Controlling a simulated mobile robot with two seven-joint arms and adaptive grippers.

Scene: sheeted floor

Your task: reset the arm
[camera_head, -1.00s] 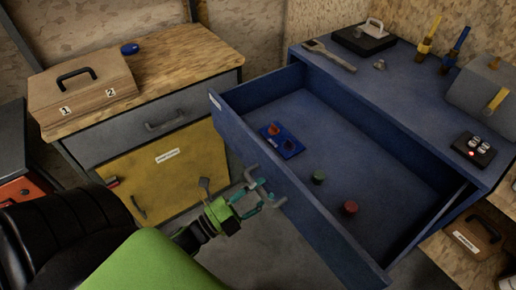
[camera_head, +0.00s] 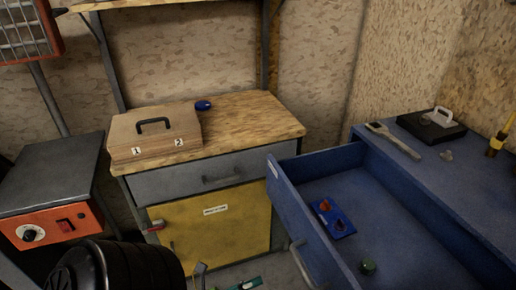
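My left arm comes in at the bottom left, where only a black link shows. A small teal part of what looks like my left gripper (camera_head: 245,285) shows at the bottom edge, left of the open drawer's handle. The rest of it is cut off, so I cannot tell whether its fingers are open or shut, or whether it touches the handle. My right gripper is not in view. The blue drawer (camera_head: 283,205) stands pulled out, with a blue tray holding a red piece (camera_head: 333,217) and a green round object (camera_head: 368,267) inside.
A wooden case (camera_head: 155,135) and a blue oval object (camera_head: 203,105) sit on the wood-topped cabinet (camera_head: 255,120). An orange and grey machine (camera_head: 55,190) stands left.

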